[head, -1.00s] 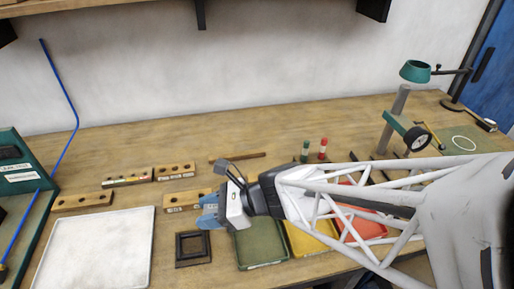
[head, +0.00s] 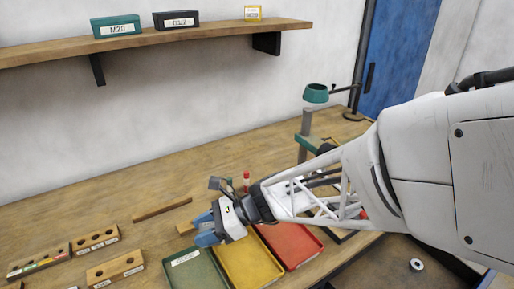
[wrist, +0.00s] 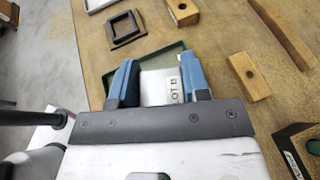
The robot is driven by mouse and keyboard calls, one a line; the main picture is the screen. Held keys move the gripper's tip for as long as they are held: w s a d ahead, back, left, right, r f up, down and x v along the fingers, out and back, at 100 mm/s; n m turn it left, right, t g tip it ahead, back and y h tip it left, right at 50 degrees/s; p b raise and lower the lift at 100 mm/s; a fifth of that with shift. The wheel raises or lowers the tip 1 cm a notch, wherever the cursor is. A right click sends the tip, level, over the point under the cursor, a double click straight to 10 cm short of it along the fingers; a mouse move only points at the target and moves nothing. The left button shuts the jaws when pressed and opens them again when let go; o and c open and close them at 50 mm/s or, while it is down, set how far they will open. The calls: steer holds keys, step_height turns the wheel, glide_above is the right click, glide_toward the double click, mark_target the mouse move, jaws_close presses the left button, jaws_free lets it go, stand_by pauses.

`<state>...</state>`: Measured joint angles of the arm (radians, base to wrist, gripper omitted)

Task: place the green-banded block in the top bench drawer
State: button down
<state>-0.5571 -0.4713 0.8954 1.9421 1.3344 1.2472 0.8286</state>
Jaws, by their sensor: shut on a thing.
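My gripper (head: 205,230) has blue fingers and is above the bench, by the back edge of the green tray in the head view. In the wrist view its fingers (wrist: 160,85) are shut on a pale metallic block (wrist: 160,88) with stamped marks. I cannot make out a green band on it; the fingers hide its sides. At the lower right of the head view, a dark recess in the bench front (head: 385,272) looks like an open drawer with a small round pale object (head: 416,264); I cannot tell which drawer it is.
Green (head: 190,275), yellow (head: 245,262) and red (head: 290,244) trays line the front edge. Wooden blocks with holes (head: 115,269) lie at left. A red-topped bottle (head: 246,179) and a drill stand (head: 306,130) stand behind.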

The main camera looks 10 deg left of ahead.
steer(key=w+d+m+t+y, duration=0.1)
steer(key=w+d+t, duration=0.1)
steer(key=w+d, duration=0.9)
steer(key=w+d+m+t, duration=0.15)
steer(key=w+d, duration=0.55)
steer(key=d, duration=0.8)
steer(key=d+m+t, duration=0.3)
steer(key=d, duration=2.7)
step_height(320, 180, down, 25)
steer(key=shift+w+d+r+y, duration=0.2)
steer(key=shift+d+y, duration=0.1)
steer(key=shift+f, duration=0.1)
steer(key=shift+f, duration=3.25)
steer(key=shift+f, duration=0.6)
